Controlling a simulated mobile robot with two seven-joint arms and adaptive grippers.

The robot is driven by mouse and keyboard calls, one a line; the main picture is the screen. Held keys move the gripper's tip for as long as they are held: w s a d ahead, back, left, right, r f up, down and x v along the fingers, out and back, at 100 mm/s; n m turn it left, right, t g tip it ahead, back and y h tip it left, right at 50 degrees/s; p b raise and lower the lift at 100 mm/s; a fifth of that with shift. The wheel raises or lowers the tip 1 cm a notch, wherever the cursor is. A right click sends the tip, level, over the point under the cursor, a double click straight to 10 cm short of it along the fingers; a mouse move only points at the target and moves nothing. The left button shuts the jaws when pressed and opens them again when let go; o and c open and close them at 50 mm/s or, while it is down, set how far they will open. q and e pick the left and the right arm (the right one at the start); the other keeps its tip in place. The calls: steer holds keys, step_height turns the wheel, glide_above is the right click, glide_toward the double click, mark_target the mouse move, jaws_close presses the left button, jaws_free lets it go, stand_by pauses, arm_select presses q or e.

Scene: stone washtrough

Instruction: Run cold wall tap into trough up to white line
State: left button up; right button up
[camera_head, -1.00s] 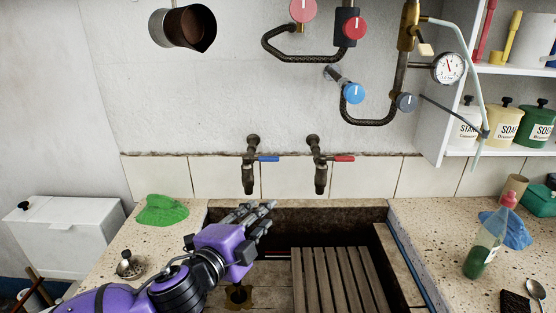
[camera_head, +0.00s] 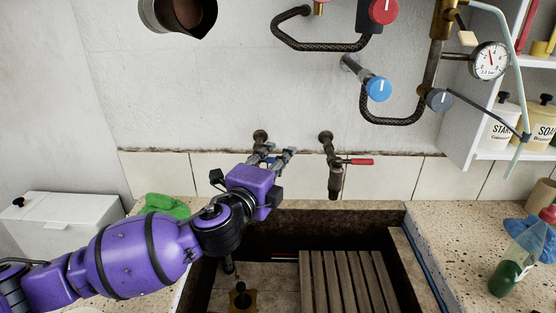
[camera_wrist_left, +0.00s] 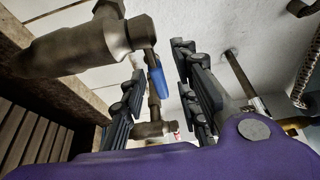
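The cold wall tap (camera_head: 260,137) is mostly hidden behind my left gripper in the head view. My left gripper (camera_head: 276,156) is at this tap with its fingers toward the wall. In the left wrist view, the tap's brass body (camera_wrist_left: 85,45) is close and its blue lever (camera_wrist_left: 158,80) shows between the spread fingers (camera_wrist_left: 165,90). Whether a finger touches the lever, I cannot tell. The stone trough (camera_head: 340,206) is below; no water shows in it. My right gripper is out of view.
The red-lever tap (camera_head: 334,180) hangs just right of my left gripper. A wooden slatted rack (camera_head: 345,280) fills the trough's right part; a brass fitting (camera_head: 242,298) is on its floor. A green cloth (camera_head: 165,205) lies on the left ledge, a bottle (camera_head: 520,255) on the right.

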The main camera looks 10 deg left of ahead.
arm_select(q)
steer(key=shift+w, duration=0.2)
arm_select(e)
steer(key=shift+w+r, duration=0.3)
arm_select(q)
steer(key=shift+c, duration=0.4)
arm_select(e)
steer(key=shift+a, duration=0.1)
arm_select(q)
jaws_close()
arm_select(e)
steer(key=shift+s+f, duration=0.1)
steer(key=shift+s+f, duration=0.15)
